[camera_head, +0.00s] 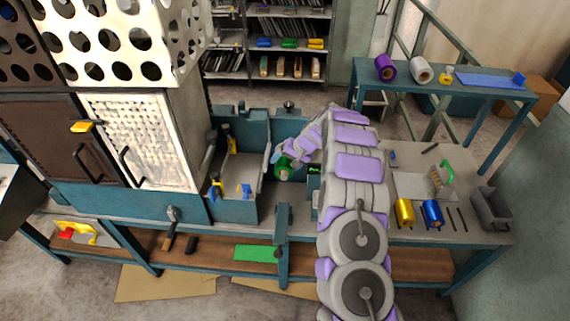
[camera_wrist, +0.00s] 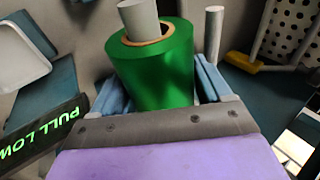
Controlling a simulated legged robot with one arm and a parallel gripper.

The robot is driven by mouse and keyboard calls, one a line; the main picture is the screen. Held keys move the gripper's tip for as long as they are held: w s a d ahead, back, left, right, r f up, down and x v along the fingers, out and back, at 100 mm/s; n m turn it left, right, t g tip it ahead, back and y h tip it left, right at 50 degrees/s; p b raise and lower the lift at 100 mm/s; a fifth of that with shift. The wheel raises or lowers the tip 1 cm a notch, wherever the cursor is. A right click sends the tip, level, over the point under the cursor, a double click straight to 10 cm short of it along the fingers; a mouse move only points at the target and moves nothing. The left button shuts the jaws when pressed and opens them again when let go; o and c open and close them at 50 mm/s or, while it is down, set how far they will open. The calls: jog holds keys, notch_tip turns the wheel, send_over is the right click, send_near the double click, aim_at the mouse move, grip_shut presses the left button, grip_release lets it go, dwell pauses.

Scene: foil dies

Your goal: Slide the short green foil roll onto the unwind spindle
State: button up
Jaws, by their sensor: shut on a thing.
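The short green foil roll (camera_wrist: 158,72) is held between the two blue finger pads of my gripper (camera_wrist: 160,86) in the wrist view. Its brown core ring faces the far side. A grey spindle (camera_wrist: 138,17) stands out of the core's opening, so the roll appears to be around it; how deep it sits is hidden. In the head view the roll (camera_head: 283,170) shows at the end of my arm, beside the teal machine frame (camera_head: 238,208). My gripper (camera_head: 289,163) is partly hidden there by my own wrist.
A second grey post (camera_wrist: 213,38) stands right of the roll. A dark plate with green "PULL LOW" lettering (camera_wrist: 42,138) is close at the left. Gold (camera_head: 404,213) and blue (camera_head: 432,214) rolls stand on the right bench. Purple (camera_head: 385,68) and white (camera_head: 420,71) rolls lie on the back table.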

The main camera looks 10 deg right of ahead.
jog(key=o, duration=1.2)
jog(key=shift+o, duration=0.2)
jog(key=p+v, duration=0.1)
jog(key=v, duration=1.6)
jog(key=shift+d+p, duration=0.25)
jog(key=shift+p, duration=0.05)
jog(key=shift+r, duration=0.1)
jog(key=s+a+r+n+g+b, duration=0.1)
jog(key=s+a+r, duration=0.2)
jog(key=s+a, duration=0.3)
jog(key=s+a+r+n+g+h, duration=0.1)
jog(key=s+a+r, duration=0.2)
jog(key=s, duration=0.4)
jog(key=s+a+r+n+g+b, duration=0.1)
jog(key=s+a+r, duration=0.2)
jog(key=s+a, duration=0.3)
jog(key=s+d+f+g+h, duration=0.1)
jog(key=s+h, duration=0.1)
jog(key=s, duration=1.4)
jog(key=s+d+f+n+g+h+b, duration=0.1)
jog(key=s+h, duration=0.1)
jog(key=s, duration=1.4)
jog(key=shift+d+f, duration=0.25)
jog(key=shift+d, duration=0.05)
